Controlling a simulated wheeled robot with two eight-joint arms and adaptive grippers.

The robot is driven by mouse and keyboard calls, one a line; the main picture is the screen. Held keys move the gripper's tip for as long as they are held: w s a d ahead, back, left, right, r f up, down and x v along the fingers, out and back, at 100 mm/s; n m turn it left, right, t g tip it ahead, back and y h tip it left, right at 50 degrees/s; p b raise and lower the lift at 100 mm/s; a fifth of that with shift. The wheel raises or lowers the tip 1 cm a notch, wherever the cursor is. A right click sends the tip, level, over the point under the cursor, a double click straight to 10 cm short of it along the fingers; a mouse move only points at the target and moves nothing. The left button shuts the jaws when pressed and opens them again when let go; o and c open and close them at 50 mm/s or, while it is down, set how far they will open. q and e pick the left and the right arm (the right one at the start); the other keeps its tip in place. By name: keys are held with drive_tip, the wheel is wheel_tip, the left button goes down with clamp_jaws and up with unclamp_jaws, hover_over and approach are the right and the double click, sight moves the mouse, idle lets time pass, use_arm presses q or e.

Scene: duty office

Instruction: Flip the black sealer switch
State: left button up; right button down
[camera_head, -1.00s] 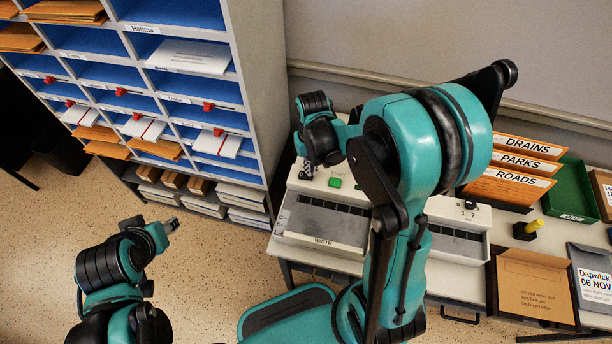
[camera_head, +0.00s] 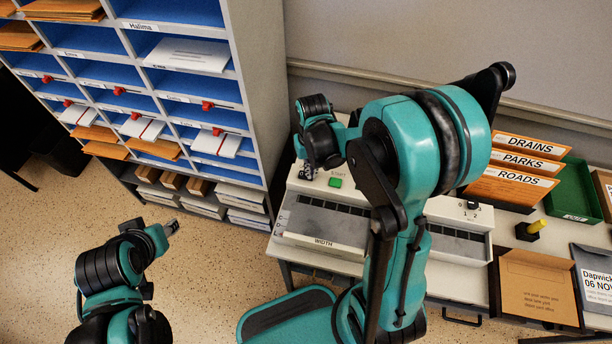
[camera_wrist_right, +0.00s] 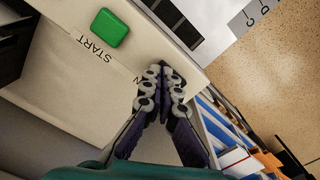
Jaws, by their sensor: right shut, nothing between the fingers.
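The white machine (camera_head: 292,226) with a green START button (camera_head: 335,182) stands on the bench below my right gripper (camera_head: 309,172). The green button also shows in the right wrist view (camera_wrist_right: 109,28). My right gripper is shut and empty, its fingertips (camera_wrist_right: 163,70) together at the machine's top edge, beside a partly covered label. I cannot tell whether they touch the machine. No black switch shows clearly there; the fingers may hide it. A small black knob (camera_head: 472,204) marked with numbers sits on the unit to the right. My left gripper (camera_head: 172,226) hangs over the floor; its finger state is unclear.
A pigeonhole shelf (camera_head: 250,90) with blue compartments stands left of the machine. Orange folders (camera_head: 512,186), a green tray (camera_head: 574,190), a yellow-handled stamp (camera_head: 534,227) and a brown envelope (camera_head: 538,285) lie on the right of the bench. My right arm covers the bench's middle.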

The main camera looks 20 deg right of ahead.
drive_tip(key=shift+r+p, duration=2.65)
drive_tip(key=shift+r, duration=0.8)
